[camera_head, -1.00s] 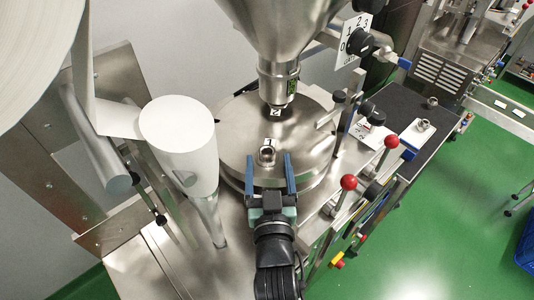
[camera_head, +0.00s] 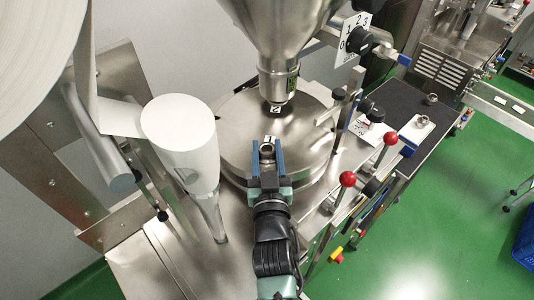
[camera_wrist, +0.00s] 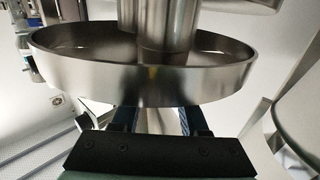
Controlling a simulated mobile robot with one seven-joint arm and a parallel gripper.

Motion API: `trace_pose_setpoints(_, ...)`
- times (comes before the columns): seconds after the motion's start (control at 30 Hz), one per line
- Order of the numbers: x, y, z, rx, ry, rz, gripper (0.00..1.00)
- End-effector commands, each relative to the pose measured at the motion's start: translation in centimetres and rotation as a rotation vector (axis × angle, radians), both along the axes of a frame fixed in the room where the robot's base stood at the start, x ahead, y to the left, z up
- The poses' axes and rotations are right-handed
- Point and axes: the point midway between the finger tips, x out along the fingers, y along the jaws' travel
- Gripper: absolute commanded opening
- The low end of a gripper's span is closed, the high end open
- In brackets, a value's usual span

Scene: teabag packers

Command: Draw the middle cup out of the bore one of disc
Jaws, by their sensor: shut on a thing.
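The cup (camera_head: 266,147), a small metal ring-topped cup, stands at the front part of the round steel disc (camera_head: 235,130), below the hopper's spout. My gripper (camera_head: 267,151) reaches over the disc from the front with its blue fingers closed on the cup, one on each side. The cup's lower part is hidden, so I cannot tell how deep it sits in the bore. In the wrist view, the dark fingers (camera_wrist: 157,119) point up from the black palm toward a wide shiny metal rim.
The steel hopper (camera_head: 283,35) hangs over the disc's back. Red-knobbed levers (camera_head: 347,179) stand at the right. Beyond is a dark bench (camera_head: 400,103) with a ring-shaped part (camera_head: 422,121) on a white plate.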

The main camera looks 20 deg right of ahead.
Motion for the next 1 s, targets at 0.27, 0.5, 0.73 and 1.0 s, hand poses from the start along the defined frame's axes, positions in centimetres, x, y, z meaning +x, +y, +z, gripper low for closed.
trace_pose_setpoints(0.27,0.0,0.0,0.1,-0.001,-0.002,0.0,0.0)
trace_pose_setpoints(0.5,0.1,0.1,2.1,0.0,-0.007,0.001,0.0)
trace_pose_setpoints(0.73,0.0,0.0,6.5,-0.003,-0.008,0.0,0.0)
trace_pose_setpoints(1.0,0.0,0.0,9.8,-0.002,-0.005,0.0,0.0)
